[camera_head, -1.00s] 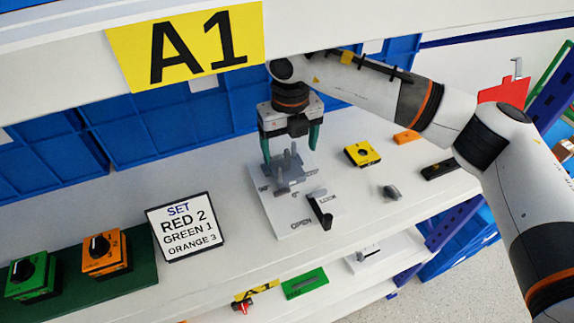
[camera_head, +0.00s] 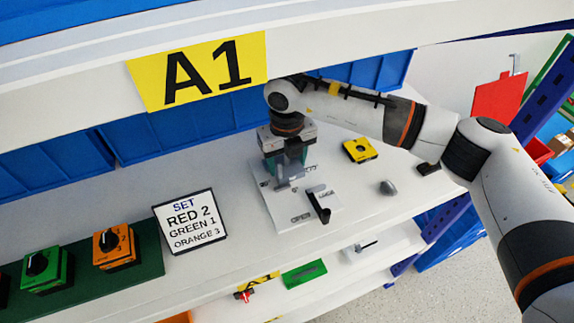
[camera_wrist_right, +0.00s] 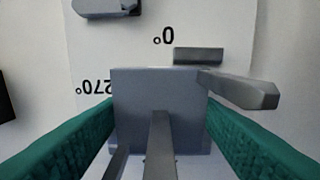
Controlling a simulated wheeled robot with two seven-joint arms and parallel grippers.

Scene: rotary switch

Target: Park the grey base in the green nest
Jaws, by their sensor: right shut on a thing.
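My right gripper (camera_head: 287,172) is down over a white plate (camera_head: 298,213), its teal fingers around a grey block-shaped piece (camera_wrist_right: 160,95), probably the grey base. In the right wrist view the fingers are on either side of this piece, which has an upright fin in front and a lever sticking out to the right. The plate is marked 0° and 270° in that view. In the head view the fingers and arm partly hide the piece. A green plate (camera_head: 304,275) with a grey slot lies on the lower shelf; I cannot tell whether it is the green nest. My left gripper is out of view.
A black lever (camera_head: 319,207) stands on the white plate. A yellow block (camera_head: 360,151) and a small grey knob (camera_head: 387,187) lie to the right. A card (camera_head: 190,222) and a dark green board (camera_head: 148,262) with green (camera_head: 47,268) and orange (camera_head: 115,247) switches are left. Blue bins stand behind.

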